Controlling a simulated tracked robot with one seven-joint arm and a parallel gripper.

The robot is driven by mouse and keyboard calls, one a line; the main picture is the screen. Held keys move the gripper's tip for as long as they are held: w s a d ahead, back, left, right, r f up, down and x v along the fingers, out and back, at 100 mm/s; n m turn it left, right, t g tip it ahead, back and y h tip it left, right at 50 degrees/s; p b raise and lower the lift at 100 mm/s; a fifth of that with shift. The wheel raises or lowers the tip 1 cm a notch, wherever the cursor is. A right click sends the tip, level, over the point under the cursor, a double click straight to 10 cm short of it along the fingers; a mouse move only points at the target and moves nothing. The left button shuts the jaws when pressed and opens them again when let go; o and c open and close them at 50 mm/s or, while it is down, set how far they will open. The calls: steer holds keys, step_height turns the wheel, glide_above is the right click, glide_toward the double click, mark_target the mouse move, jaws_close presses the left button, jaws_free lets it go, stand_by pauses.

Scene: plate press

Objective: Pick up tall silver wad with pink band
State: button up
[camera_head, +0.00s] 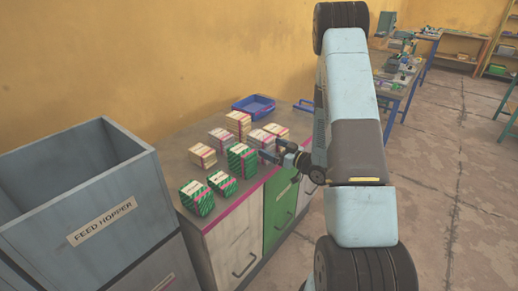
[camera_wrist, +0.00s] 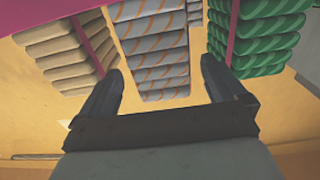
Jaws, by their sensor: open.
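A tall silver wad with orange stripes (camera_wrist: 150,45) stands between the fingers of my gripper (camera_wrist: 162,68) in the wrist view, with its layers stacked. No pink band can be made out on its near face there. In the head view, a silver-pink wad (camera_head: 259,137) sits near the counter's front edge, just beyond my gripper (camera_head: 274,149). Another silver-pink wad (camera_head: 219,138) stands farther left. My gripper is open and empty, and I cannot tell whether either finger touches the wad.
In the wrist view, a tan wad (camera_wrist: 62,45) is close on the left and a green wad (camera_wrist: 262,38) on the right. Several wads crowd the counter (camera_head: 176,143). A blue tray (camera_head: 254,105) lies behind them, and the feed hopper (camera_head: 75,195) stands left.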

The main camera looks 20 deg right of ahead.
mark_target(261, 144)
steer(key=shift+f+x, duration=0.2)
steer(key=shift+x, duration=2.8)
steer(key=shift+a, duration=0.1)
steer(key=shift+c, duration=0.2)
steer(key=c, duration=1.1)
